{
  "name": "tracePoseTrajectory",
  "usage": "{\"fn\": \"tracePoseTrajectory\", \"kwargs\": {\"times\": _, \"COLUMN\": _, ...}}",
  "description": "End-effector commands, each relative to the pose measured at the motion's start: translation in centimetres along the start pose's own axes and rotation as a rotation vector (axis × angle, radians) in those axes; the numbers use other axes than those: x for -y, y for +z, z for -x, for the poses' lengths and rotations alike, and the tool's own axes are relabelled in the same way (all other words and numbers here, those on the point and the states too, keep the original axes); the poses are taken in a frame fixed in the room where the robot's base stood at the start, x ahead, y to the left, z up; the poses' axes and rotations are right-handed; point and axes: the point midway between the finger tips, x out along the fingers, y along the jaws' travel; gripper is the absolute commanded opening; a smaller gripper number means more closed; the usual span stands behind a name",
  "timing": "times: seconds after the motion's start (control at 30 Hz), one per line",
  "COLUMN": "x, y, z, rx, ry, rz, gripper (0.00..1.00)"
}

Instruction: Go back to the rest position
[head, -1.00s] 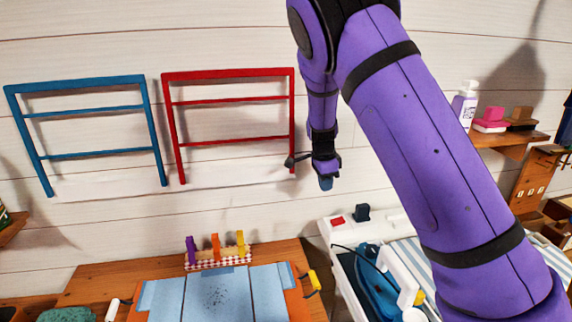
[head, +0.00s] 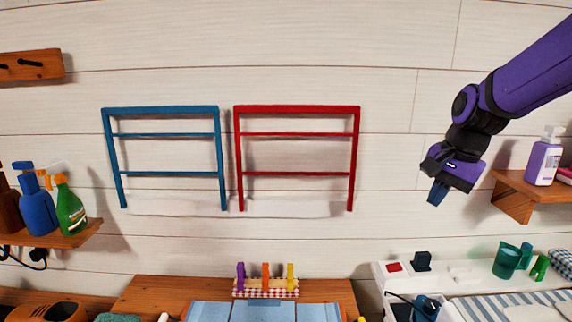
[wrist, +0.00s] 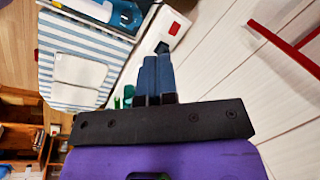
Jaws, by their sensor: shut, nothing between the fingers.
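My gripper (head: 437,193) is in the right half of the head view, in front of the white plank wall and left of the right-hand shelf. Its blue fingers point down and are closed together with nothing between them. In the wrist view my gripper (wrist: 157,68) shows its blue fingers side by side. My purple arm comes in from the upper right of the head view. The gripper touches nothing that I can see.
A blue rack (head: 161,107) and a red rack (head: 297,108) hang on the wall. A shelf (head: 515,195) on the right bears a purple-white bottle (head: 544,160). Below are green cups (head: 507,261) and a striped cloth (head: 510,308). Spray bottles (head: 70,208) stand on the left shelf.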

Motion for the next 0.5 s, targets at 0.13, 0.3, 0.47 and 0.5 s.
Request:
{"fn": "tracePoseTrajectory", "kwargs": {"times": 0.13, "x": -2.4, "y": 2.5, "z": 3.1, "rx": -0.035, "ry": -0.042, "rz": 0.148, "gripper": 0.00}}
{"fn": "tracePoseTrajectory", "kwargs": {"times": 0.3, "x": -5.2, "y": 5.5, "z": 5.7, "rx": -0.093, "ry": -0.065, "rz": 0.324, "gripper": 0.00}}
{"fn": "tracePoseTrajectory", "kwargs": {"times": 0.47, "x": -7.9, "y": 8.4, "z": 7.5, "rx": -0.164, "ry": -0.066, "rz": 0.488, "gripper": 0.00}}
{"fn": "tracePoseTrajectory", "kwargs": {"times": 0.5, "x": -8.6, "y": 9.2, "z": 7.9, "rx": -0.183, "ry": -0.062, "rz": 0.529, "gripper": 0.00}}
